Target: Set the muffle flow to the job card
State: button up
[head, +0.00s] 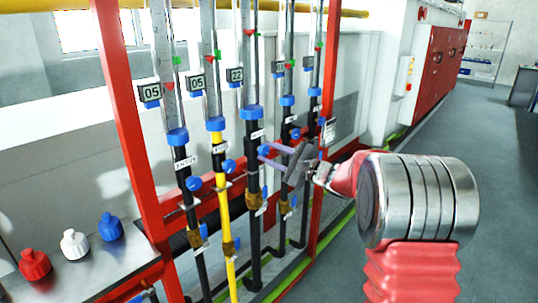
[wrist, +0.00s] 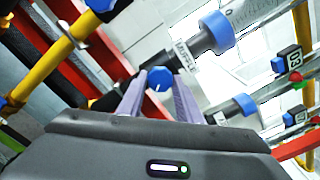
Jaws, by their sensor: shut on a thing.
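The muffle flow tube (head: 250,70) is the third from the left in the head view, with a display (head: 235,75) that seems to read 22. Its MUFFLE label (wrist: 186,55) shows in the wrist view, beside a blue collar (wrist: 217,32). My gripper (head: 262,154) reaches in from the right at that tube's valve. In the wrist view its two pale fingers are shut on the blue muffle knob (wrist: 159,79), one on each side.
Neighbouring tubes have their own blue knobs, such as the entry knob (head: 193,183) and the yellow line's knob (head: 228,166). A red frame (head: 125,110) surrounds the row. Red, white and blue bottles (head: 74,243) stand on a metal shelf at left. Floor at right is clear.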

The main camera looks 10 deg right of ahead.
jog(key=shift+s+a+f, duration=0.1)
jog(key=shift+a+f, duration=0.05)
jog(key=shift+a, duration=0.1)
jog(key=o, duration=1)
jog(key=shift+d, duration=0.1)
jog(key=shift+o, duration=0.2)
jog(key=shift+d, duration=0.1)
jog(key=v, duration=1.3)
jog(key=shift+s+d, duration=0.2)
jog(key=shift+s, duration=0.1)
